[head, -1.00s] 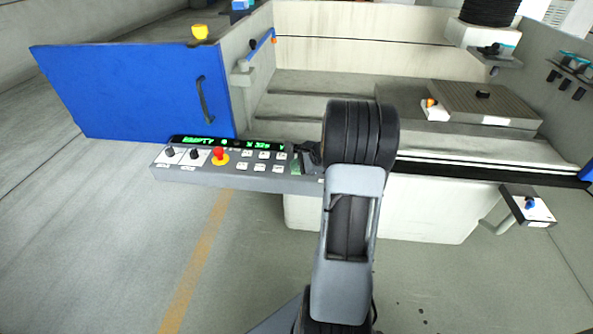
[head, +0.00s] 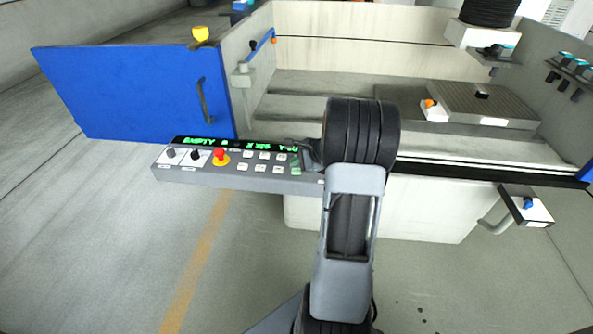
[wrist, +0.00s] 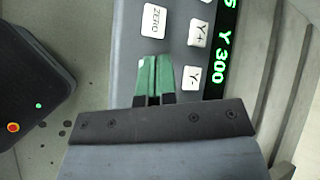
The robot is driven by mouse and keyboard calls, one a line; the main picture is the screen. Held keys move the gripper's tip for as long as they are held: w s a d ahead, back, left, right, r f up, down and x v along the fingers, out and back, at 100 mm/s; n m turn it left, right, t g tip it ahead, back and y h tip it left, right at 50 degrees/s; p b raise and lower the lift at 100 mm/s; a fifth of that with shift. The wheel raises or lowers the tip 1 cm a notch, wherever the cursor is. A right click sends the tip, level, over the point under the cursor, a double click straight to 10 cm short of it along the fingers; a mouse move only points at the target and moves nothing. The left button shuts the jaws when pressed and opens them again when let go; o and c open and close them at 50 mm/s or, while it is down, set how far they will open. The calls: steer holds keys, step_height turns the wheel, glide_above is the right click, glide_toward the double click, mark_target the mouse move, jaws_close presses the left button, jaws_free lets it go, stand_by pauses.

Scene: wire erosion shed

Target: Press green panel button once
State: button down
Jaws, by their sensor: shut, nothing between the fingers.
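The grey control panel (head: 210,176) juts from the machine's front left, with a lit green display, white keys, two dark knobs and a red button on yellow. My gripper (wrist: 155,62) is shut and empty, its two green-faced fingers side by side over the panel in the wrist view. They are beside the ZERO key (wrist: 155,20) and the Y- key (wrist: 194,77); I cannot tell whether they touch the panel. A green patch shows at the panel's right end in the head view, but I cannot tell button from fingers there. No green button is clearly visible; my gripper may cover it.
A blue door (head: 140,95) with a dark handle stands behind the panel at left. The machine's open tank holds a grey block (head: 485,105). A small bracket with a blue knob (head: 528,204) projects at right. The floor left of the panel is clear.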

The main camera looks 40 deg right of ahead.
mark_target(297, 172)
steer(key=shift+r+p, duration=1.9)
steer(key=shift+r, duration=0.65)
steer(key=shift+f, duration=0.1)
